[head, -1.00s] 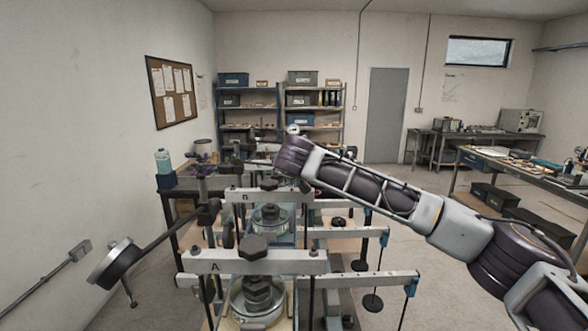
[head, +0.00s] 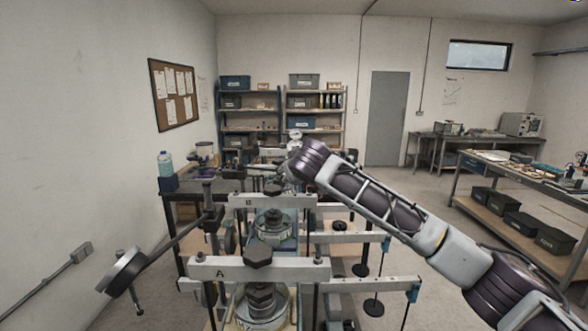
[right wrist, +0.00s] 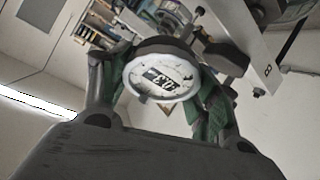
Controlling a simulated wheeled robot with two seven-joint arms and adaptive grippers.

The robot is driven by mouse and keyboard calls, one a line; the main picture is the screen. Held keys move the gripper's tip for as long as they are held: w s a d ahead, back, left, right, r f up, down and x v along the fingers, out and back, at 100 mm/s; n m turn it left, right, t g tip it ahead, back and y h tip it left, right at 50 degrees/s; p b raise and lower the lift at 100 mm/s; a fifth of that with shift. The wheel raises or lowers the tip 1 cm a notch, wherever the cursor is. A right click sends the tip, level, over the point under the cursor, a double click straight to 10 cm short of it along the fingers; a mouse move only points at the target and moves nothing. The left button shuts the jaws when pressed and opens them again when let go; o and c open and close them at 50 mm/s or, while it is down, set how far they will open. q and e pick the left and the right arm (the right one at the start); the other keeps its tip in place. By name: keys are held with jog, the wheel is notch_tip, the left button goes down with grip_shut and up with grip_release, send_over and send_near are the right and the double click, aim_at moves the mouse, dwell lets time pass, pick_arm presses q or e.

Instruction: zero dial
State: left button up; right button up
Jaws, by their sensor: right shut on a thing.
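In the right wrist view my right gripper (right wrist: 160,88) has its two green-padded fingers on either side of a round dial gauge (right wrist: 180,80), shut on it. The gauge has a dark rim and a pale face with a small display; I cannot read its digits surely. In the head view my right arm reaches in from the right, and its wrist ends above the far lever frames, with the gripper hidden there. Lever frame A (head: 300,270) is nearest, with lever frame B (head: 300,201) behind it. My left gripper is not in view.
A round weight on a rod (head: 122,271) sticks out left of the frames. Hanging weights (head: 373,308) are on the right side. The floor to the right is open, up to a workbench (head: 520,177).

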jog(key=shift+w+d+f, duration=0.1)
jog(key=shift+f, duration=0.2)
jog(key=o, duration=1.1)
jog(key=shift+w+d, duration=0.1)
jog(key=shift+d, duration=0.1)
jog(key=shift+c, duration=0.2)
jog(key=shift+s+a+r, duration=0.15)
jog(key=shift+s, duration=0.05)
jog(key=shift+s, duration=0.1)
jog(key=v, duration=1.1)
jog(key=shift+s, duration=0.2)
jog(key=shift+r, duration=0.1)
